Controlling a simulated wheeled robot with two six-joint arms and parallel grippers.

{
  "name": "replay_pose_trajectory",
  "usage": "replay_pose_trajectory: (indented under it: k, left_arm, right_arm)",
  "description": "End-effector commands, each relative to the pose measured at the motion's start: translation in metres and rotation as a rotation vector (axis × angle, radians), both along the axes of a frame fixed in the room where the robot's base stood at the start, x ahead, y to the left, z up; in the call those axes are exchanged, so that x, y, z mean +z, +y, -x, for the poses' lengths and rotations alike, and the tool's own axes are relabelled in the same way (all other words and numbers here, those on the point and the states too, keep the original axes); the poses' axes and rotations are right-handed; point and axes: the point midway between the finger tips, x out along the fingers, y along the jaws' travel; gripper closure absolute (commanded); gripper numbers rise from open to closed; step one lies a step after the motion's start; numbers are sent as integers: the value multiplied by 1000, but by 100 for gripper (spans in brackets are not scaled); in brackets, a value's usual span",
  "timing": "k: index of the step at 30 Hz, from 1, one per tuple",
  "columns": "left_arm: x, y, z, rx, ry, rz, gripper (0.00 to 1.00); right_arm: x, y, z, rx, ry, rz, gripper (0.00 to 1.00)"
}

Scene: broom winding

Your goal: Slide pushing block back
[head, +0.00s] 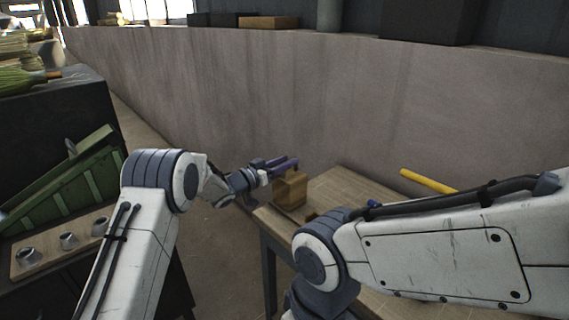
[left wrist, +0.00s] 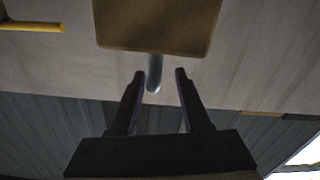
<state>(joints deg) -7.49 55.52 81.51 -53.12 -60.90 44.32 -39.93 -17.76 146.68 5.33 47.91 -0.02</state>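The pushing block (head: 290,188) is a brown wooden block near the far left corner of the workbench. My left gripper (head: 284,163) is at the top of the block in the head view. In the left wrist view the block (left wrist: 158,25) fills the top middle, and a short grey rod (left wrist: 155,72) sticks out from it. The rod's end lies between the two fingers of my left gripper (left wrist: 160,74), which stand apart with gaps on both sides. My right gripper is out of sight; only my right arm shows.
The wooden workbench (head: 345,188) stands below a long grey wall (head: 300,90). A yellow bar (head: 428,181) lies toward its right. At left are a green crate (head: 60,190), a board with metal rings (head: 50,250) and a green broom head (head: 22,80).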

Motion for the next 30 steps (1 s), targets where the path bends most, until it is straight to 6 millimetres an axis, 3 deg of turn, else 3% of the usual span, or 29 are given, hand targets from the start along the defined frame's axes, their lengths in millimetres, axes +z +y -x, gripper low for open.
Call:
replay_pose_trajectory:
  k: [7,21,30]
  left_arm:
    - [-1,5,5,-2,1,-1,53]
    - [-1,74,55,4,1,-1,53]
    - [0,85,65,2,0,0,53]
  right_arm:
    - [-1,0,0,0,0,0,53]
    - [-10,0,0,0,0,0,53]
    - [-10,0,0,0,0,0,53]
